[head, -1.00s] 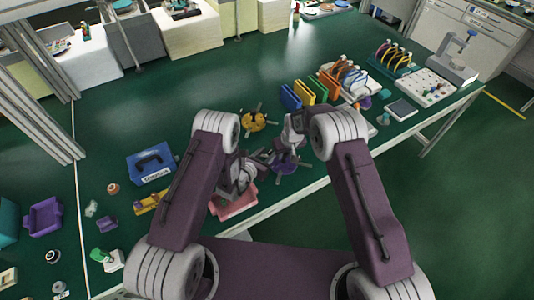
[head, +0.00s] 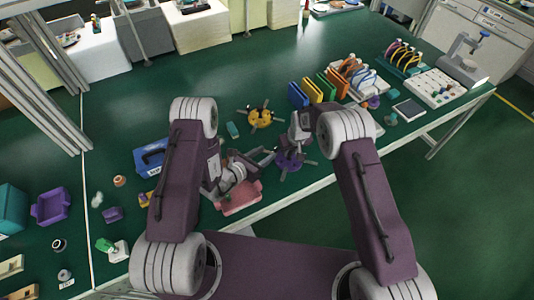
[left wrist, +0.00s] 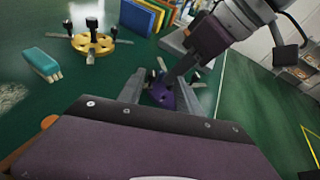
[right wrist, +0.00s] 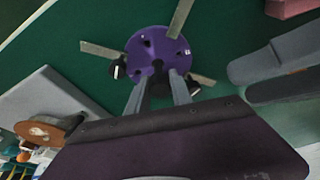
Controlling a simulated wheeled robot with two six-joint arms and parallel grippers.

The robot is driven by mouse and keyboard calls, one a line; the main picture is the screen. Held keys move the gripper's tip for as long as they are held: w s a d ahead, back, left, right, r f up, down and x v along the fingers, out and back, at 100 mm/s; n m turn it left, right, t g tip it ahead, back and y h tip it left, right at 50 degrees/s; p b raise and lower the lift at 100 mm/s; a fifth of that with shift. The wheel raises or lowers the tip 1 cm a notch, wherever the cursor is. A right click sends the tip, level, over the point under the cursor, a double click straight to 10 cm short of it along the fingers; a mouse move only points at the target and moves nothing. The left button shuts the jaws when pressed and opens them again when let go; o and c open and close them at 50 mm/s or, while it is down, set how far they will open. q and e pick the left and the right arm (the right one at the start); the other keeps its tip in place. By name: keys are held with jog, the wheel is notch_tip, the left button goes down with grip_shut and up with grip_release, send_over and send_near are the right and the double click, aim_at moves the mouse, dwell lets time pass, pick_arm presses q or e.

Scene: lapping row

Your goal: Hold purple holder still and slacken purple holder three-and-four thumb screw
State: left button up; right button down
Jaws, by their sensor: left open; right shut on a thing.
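The purple holder (head: 289,160) is a round disc with several flat metal arms, on the green table near its front edge. In the right wrist view the disc (right wrist: 155,48) carries black thumb screws (right wrist: 117,69), one at its left and one at its lower right. My right gripper (right wrist: 160,80) is shut on the purple holder at the disc's near side; the exact grip is partly hidden. My left gripper (head: 265,157) is open and empty, just left of the holder. In the left wrist view the holder (left wrist: 162,95) shows beyond and between its fingers.
Coloured plates (head: 312,92) stand in a row to the right. The table's middle back is clear.

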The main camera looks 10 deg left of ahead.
pick_arm(q)
jog(key=w+a+r+m+g+h, duration=0.1)
jog(key=a+m+h, duration=0.1)
jog(key=a, duration=0.1)
jog(key=m+g+h, duration=0.1)
jog(key=m+g, duration=0.2)
send_near(275, 148)
jog(key=x, duration=0.8)
jog(key=shift+f, duration=0.1)
jog(key=shift+c, duration=0.3)
grip_shut()
